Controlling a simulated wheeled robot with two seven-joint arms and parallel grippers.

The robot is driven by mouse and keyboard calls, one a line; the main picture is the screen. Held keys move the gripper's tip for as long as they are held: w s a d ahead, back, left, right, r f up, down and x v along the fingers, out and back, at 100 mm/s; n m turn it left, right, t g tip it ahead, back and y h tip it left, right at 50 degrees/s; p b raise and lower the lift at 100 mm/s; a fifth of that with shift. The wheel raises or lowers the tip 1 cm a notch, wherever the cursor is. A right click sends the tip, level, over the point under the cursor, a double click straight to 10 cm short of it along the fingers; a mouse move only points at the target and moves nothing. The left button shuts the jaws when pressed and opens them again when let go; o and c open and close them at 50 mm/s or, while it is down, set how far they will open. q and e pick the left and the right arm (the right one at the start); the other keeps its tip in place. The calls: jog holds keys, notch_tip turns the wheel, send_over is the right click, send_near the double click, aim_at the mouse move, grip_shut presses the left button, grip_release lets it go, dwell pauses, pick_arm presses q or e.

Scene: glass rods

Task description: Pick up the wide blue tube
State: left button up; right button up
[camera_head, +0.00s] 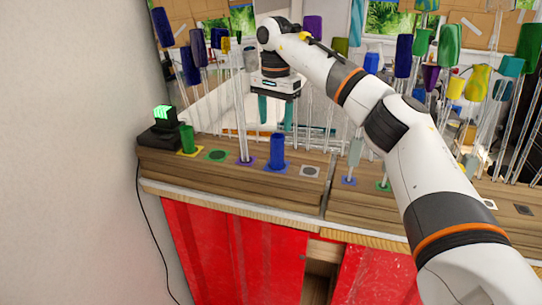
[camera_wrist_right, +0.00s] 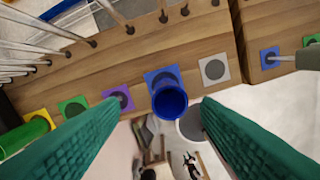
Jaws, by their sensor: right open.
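The wide blue tube (camera_head: 277,150) stands upright on a blue square of the wooden ledge in the head view. In the right wrist view its open rim (camera_wrist_right: 170,101) shows between the two teal fingers. My right gripper (camera_head: 275,112) is open, its fingers pointing down, and appears above or behind the tube in the head view. In the right wrist view the gripper (camera_wrist_right: 161,105) has a finger on each side of the tube, with visible gaps and nothing held. I cannot tell the exact height gap. My left gripper is not in view.
A green tube (camera_head: 187,139) stands left on a yellow square. A thin clear rod (camera_head: 241,120) rises from the purple square (camera_head: 246,161) just left of the blue tube. The white square (camera_head: 310,171) at its right is empty. Several tall glass rods stand behind.

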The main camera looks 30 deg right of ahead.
aim_at(276, 135)
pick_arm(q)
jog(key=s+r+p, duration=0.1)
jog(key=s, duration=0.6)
pick_arm(e)
notch_tip(276, 135, down, 5)
jog(key=shift+s+d+f, duration=0.15)
jog(key=shift+s+f+p, duration=0.2)
jog(key=shift+f+p, duration=0.3)
jog(key=shift+p, duration=0.05)
jog(key=shift+s+f+p, duration=0.15)
jog(key=shift+f+p, duration=0.35)
jog(key=shift+p, duration=0.05)
notch_tip(276, 135, down, 2)
jog(key=shift+s+f, duration=0.1)
jog(key=shift+f, duration=0.15)
jog(key=c, duration=1.1)
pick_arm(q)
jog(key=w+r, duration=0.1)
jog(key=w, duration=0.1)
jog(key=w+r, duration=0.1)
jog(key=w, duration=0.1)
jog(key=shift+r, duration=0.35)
